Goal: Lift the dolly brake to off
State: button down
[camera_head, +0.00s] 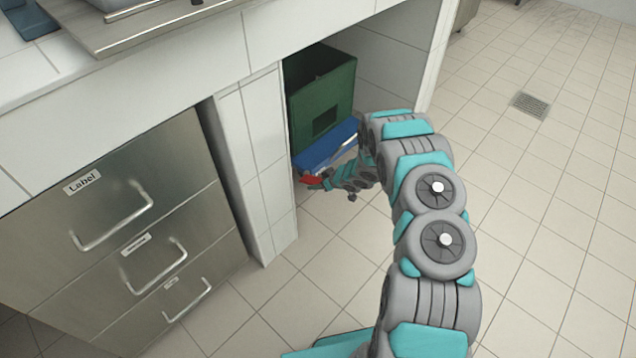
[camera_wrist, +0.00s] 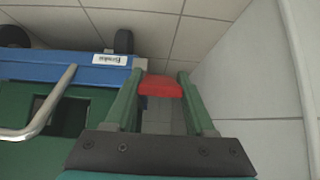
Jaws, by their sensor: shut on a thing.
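The dolly (camera_head: 330,145) is a blue platform on the floor inside the tiled recess under the counter. Its blue edge also shows in the wrist view (camera_wrist: 60,68), with a white label and dark wheels. The red brake (camera_wrist: 162,87) is at the dolly's near left corner in the head view, where it is small (camera_head: 311,180). My gripper (camera_wrist: 162,82) is shut on the red brake, one green finger on each side. In the head view my gripper (camera_head: 325,183) is small and partly hidden among the arm links.
A green crate (camera_head: 320,95) sits on the dolly. A metal bar handle (camera_wrist: 45,110) crosses in front of it. A tiled pillar (camera_head: 262,170) stands close on the left, next to steel drawers (camera_head: 130,240). The tiled floor on the right is clear.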

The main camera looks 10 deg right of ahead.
jog(key=shift+c, duration=1.2)
grip_release()
jog(key=v, duration=0.7)
jog(key=shift+s+d+r, duration=0.15)
jog(key=shift+r, duration=0.15)
